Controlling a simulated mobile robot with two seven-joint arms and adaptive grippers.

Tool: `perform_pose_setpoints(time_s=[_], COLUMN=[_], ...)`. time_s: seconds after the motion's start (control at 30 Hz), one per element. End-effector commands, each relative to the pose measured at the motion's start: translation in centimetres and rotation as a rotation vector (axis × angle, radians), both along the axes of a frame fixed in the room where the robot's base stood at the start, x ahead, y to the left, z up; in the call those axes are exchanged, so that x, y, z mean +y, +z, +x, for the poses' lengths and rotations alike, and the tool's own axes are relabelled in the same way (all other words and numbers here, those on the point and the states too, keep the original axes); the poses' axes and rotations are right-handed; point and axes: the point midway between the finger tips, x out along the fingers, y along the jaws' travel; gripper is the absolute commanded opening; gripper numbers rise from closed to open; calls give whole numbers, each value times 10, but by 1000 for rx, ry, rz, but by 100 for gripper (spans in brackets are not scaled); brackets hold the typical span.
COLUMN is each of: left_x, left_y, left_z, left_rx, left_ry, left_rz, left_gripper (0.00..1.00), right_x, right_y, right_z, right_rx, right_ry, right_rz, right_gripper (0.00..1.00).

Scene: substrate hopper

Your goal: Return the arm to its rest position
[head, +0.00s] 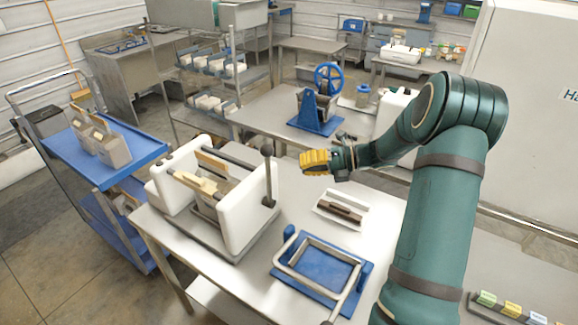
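My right arm (437,205), dark green with grey bands, comes up from the lower right and bends left at the elbow. My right gripper (316,162), with yellow ribbed fingers, is in the air and points left. In the picture it lies just right of the white-sided hopper machine (245,210) and above the white tray (342,210). The fingers overlap from this side, so their gap is hidden. I see nothing held in them. My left gripper is not in view.
The steel table (265,272) also carries a blue frame with a metal handle (318,265). A black-knobbed lever (268,170) stands up close to the gripper. A blue cart (130,150) is at left. A blue hand-wheel press (320,115) stands on the bench behind.

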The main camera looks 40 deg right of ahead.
Motion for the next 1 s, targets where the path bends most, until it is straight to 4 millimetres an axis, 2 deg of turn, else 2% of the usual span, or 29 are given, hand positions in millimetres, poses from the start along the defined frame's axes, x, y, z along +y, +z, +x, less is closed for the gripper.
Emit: perform_pose_setpoints(time_s=[0.2,1.0], left_x=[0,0], left_y=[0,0], left_z=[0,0], left_rx=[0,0], left_ry=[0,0], left_rz=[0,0], left_gripper=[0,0], right_x=[-12,-11], right_y=[4,3], right_z=[-11,-12], right_rx=[2,3], right_ry=[2,5], right_rz=[0,2], right_gripper=[0,0])
